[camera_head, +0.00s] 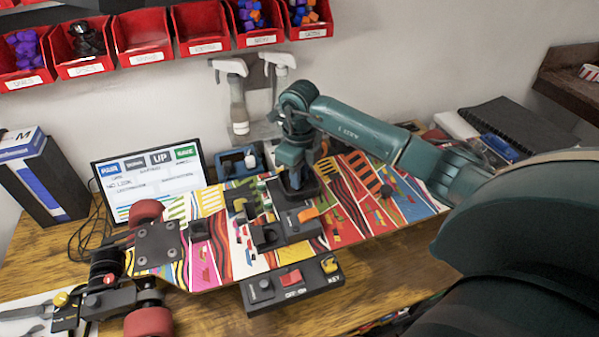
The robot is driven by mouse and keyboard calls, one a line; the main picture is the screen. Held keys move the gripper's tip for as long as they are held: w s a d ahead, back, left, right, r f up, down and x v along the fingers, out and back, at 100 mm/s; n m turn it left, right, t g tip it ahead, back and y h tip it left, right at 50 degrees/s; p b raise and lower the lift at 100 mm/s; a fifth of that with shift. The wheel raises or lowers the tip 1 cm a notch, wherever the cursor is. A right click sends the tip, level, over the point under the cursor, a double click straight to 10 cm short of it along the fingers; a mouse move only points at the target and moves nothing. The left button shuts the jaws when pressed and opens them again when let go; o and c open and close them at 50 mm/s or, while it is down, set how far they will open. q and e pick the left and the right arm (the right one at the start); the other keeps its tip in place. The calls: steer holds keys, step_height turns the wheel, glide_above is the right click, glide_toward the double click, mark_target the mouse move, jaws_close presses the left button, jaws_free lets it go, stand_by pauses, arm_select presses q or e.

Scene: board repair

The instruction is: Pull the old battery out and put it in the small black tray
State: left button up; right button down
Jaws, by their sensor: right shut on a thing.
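My right gripper (295,186) points down over the middle of the upturned, colourful skateboard (205,267). It is shut on a dark block, which I take to be the old battery (291,194); the fingers hide much of it. The block is at a dark housing (285,234) with an orange tab (308,214). I cannot tell whether it is still seated or slightly lifted. I cannot surely pick out the small black tray; a dark, flat, ridged object (509,124) lies at the back right. My left gripper is not in view.
A black switch box (292,285) with a red switch sits at the board's front edge. A screen (152,185) stands behind the wheels. Spray bottles (238,105) stand or hang at the wall, below red bins (143,35). Bare wooden table (205,314) shows in front.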

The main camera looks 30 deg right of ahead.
steer(key=c, duration=1.3)
jaws_free()
steer(key=shift+o, duration=0.2)
steer(key=shift+r, duration=0.1)
step_height(320, 180, up, 13)
steer(key=b, duration=0.1)
